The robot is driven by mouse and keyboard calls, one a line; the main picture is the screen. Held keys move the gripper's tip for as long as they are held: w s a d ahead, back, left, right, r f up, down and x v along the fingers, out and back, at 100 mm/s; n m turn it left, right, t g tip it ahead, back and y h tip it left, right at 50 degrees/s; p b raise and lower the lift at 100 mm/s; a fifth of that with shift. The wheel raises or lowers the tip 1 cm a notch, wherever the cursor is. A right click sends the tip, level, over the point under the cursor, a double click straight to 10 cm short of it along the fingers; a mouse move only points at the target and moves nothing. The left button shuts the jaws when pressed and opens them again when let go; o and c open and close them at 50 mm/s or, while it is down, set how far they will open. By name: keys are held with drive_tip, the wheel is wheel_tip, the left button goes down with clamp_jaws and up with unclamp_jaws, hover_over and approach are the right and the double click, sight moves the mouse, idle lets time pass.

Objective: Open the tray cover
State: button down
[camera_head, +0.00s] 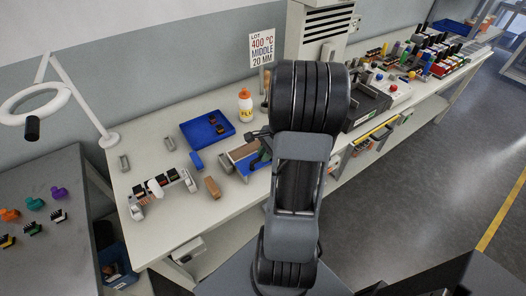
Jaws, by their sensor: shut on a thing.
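A small tray (238,166) with pale rims and a brown panel lies on the white bench, left of my arm. A blue part shows at its lower right edge. My gripper (263,152) is at the tray's right side, and my dark arm hides much of it and the tray's right end. The jaws are shut on what appears to be the tray cover (243,153). The fingertips and the exact contact are too small to see clearly. I cannot tell how far the cover is raised.
An open blue tray (207,130) with small parts, a white bottle (245,104), a blue block (196,161) and a brown block (212,187) stand nearby. A rack (162,190) is at the left. A machine (368,105) stands right of my arm.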

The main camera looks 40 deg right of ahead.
drive_tip(key=c, duration=1.1)
unclamp_jaws()
drive_tip(key=shift+r, duration=0.1)
drive_tip(key=v, duration=1.3)
drive_tip(key=shift+d+r, duration=0.2)
drive_tip(key=shift+r, duration=0.1)
